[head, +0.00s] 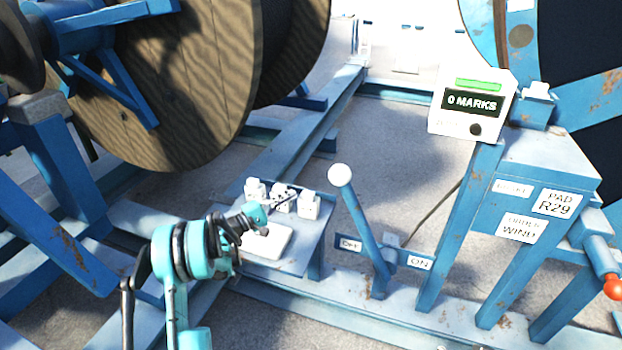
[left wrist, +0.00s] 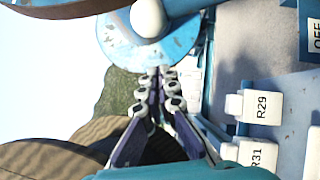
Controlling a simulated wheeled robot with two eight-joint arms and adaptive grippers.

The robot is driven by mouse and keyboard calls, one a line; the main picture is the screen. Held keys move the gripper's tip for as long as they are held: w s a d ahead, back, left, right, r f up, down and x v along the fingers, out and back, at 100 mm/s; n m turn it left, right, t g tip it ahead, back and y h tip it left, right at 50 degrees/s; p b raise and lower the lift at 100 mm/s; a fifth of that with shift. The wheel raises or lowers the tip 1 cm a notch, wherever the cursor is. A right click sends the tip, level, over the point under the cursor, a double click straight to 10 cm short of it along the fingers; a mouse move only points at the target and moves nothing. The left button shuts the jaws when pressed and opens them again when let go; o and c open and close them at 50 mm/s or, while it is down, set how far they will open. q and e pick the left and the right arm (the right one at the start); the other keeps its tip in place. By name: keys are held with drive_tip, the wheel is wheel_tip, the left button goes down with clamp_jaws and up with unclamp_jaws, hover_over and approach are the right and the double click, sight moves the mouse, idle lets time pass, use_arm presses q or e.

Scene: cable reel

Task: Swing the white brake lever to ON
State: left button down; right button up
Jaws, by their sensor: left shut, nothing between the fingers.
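The brake lever is a blue bar with a white ball knob (head: 340,175). Its top leans left, to the side of the OFF plate (head: 349,244); the ON plate (head: 420,262) is to the right of its foot. In the left wrist view the white knob (left wrist: 148,18) shows beyond the fingertips. My left gripper (head: 287,196) is left of the knob, in front of white blocks, with a visible gap in the head view. In the left wrist view its fingers (left wrist: 158,76) meet at the tips, shut and empty. My right gripper is out of view.
A small blue stand (head: 297,262) carries several white blocks (head: 309,205), close to my left gripper. A post right of the lever holds a counter box (head: 472,103) reading 0 MARKS. A large wooden reel (head: 200,90) stands at upper left. Floor shows behind the lever.

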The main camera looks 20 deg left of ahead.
use_arm(q)
drive_tip(key=shift+s+a+f+t, duration=0.2)
drive_tip(key=shift+a+t, duration=0.2)
drive_tip(key=shift+a, duration=0.25)
drive_tip(key=shift+w, duration=0.1)
drive_tip(key=s+d+b+x, duration=0.1)
drive_tip(key=x, duration=0.5)
drive_tip(key=d+b+x, duration=0.1)
drive_tip(key=x, duration=0.5)
drive_tip(key=shift+d+r+b, duration=0.35)
drive_tip(key=shift+b, duration=0.05)
drive_tip(key=shift+s, duration=0.1)
